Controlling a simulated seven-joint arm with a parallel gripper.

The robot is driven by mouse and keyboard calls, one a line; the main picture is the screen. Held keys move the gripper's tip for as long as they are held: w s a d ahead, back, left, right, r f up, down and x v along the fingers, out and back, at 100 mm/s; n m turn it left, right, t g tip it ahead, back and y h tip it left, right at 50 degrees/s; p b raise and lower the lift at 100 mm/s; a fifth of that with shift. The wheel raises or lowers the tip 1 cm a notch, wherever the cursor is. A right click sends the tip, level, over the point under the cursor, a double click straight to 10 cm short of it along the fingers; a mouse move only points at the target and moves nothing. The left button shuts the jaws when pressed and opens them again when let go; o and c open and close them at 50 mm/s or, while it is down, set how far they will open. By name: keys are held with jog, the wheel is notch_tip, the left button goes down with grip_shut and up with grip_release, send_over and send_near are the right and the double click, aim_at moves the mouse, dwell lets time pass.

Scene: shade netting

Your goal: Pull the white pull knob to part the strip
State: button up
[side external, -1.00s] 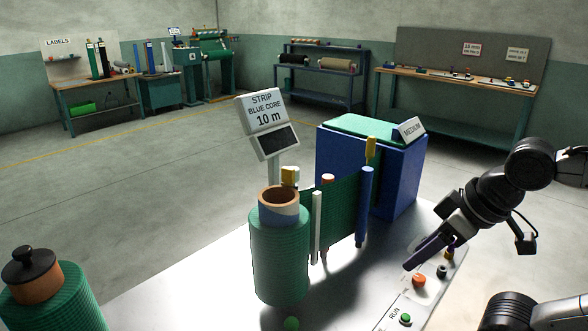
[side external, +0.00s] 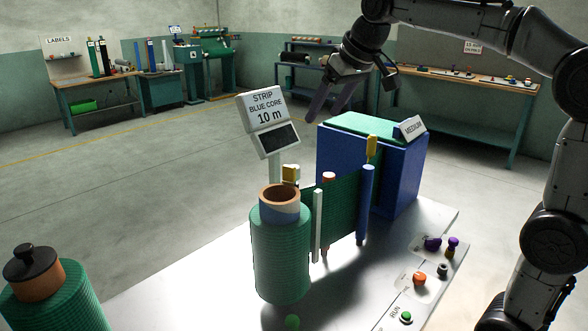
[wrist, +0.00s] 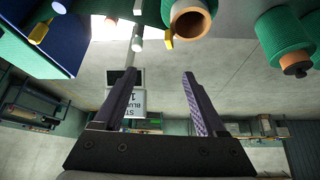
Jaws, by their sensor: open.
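The green netting strip (side external: 342,203) stretches between the green roll (side external: 280,255) with its blue core and the blue post (side external: 365,200). A white upright bar (side external: 317,225) stands at the strip's near side. I cannot surely pick out a white pull knob. A small grey knob (side external: 443,269) with a paler top is on the front panel. My gripper (side external: 326,108) is raised high behind the strip and left of the blue machine, away from the panel. In the wrist view, my gripper (wrist: 158,75) has its fingers wide apart with nothing between them.
The panel also carries purple knobs (side external: 433,243), an orange knob (side external: 419,279) and a green RUN button (side external: 406,316). A display (side external: 268,122) reads "STRIP BLUE CORE 10 m". The blue machine (side external: 400,175) stands behind. Another roll (side external: 50,295) is at the left.

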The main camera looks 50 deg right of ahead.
jog(key=w+d+f+m+g, duration=0.1)
jog(key=w+d+f, duration=0.35)
jog(key=w, duration=0.55)
jog(key=shift+g, duration=0.6)
jog(key=d+x, duration=0.1)
jog(key=x, duration=0.5)
jog(key=d+x, duration=0.1)
jog(key=x, duration=0.6)
jog(key=d+x, duration=0.1)
jog(key=x, duration=0.6)
jog(key=shift+w+d+r, duration=0.1)
jog(key=shift+w+d, duration=0.1)
jog(key=shift+d, duration=0.2)
grip_shut()
jog(key=shift+r, duration=0.1)
